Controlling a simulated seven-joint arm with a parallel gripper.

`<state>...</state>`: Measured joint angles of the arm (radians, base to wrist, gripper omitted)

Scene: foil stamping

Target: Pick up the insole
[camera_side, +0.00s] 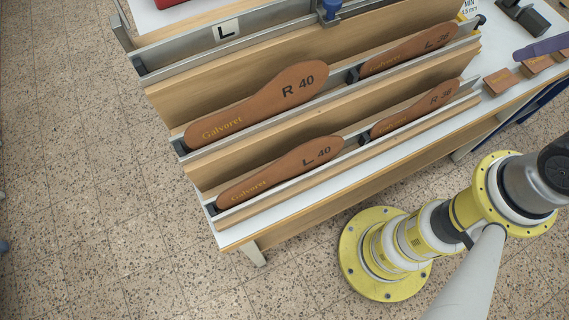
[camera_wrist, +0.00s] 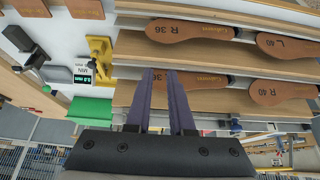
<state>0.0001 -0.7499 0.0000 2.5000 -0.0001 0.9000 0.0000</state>
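Several brown insoles stand on edge in a wooden rack. In the side view, the R 40 insole (camera_side: 262,100) is in the farther row and the L 40 insole (camera_side: 280,172) in the nearer row. Smaller insoles stand right of them, one marked L (camera_side: 405,52) and one marked R (camera_side: 412,110). In the wrist view, the R 36 insole (camera_wrist: 188,31) is in the top row; another insole (camera_wrist: 205,80) is partly hidden behind my fingers. My gripper (camera_wrist: 159,73) has two purple fingers apart with a gap between them. A purple finger appears at the side view's right edge.
Metal rails and wooden boards (camera_side: 230,70) form the rack on a white table (camera_side: 345,175). Brown blocks (camera_side: 500,82) lie at the table's right. In the wrist view, a yellow gauge stand (camera_wrist: 100,55) and a green piece (camera_wrist: 90,107) are left of the fingers.

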